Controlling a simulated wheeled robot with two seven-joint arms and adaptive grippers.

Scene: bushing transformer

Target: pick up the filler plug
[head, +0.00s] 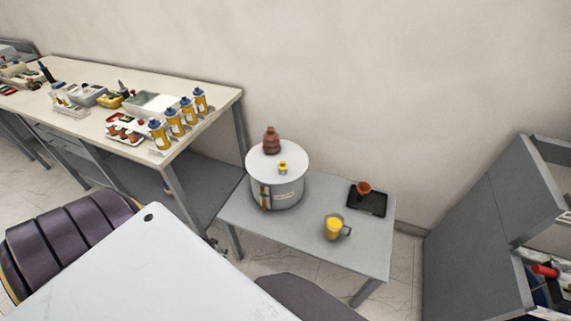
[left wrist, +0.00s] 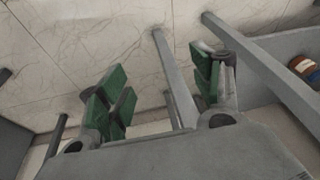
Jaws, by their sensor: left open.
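A white drum-shaped transformer (head: 275,190) stands on the small grey table, with a brown ribbed bushing (head: 271,141) upright at the back of its lid. A small yellow piece (head: 283,168) sits on the front part of the lid; it looks like the filler plug, but is too small to be sure. My left gripper (left wrist: 160,88), with green finger pads, is open and empty in the left wrist view, with floor and table legs beyond it. In the head view I cannot make out its fingers. My right gripper is not in view.
The small grey table (head: 290,240) also holds a jug of yellow liquid (head: 334,228) and a black tray (head: 367,203) with a brown cup-like part (head: 363,188). A long bench (head: 215,110) with bottles (head: 173,122) stands left; a grey cabinet (head: 475,250) stands right.

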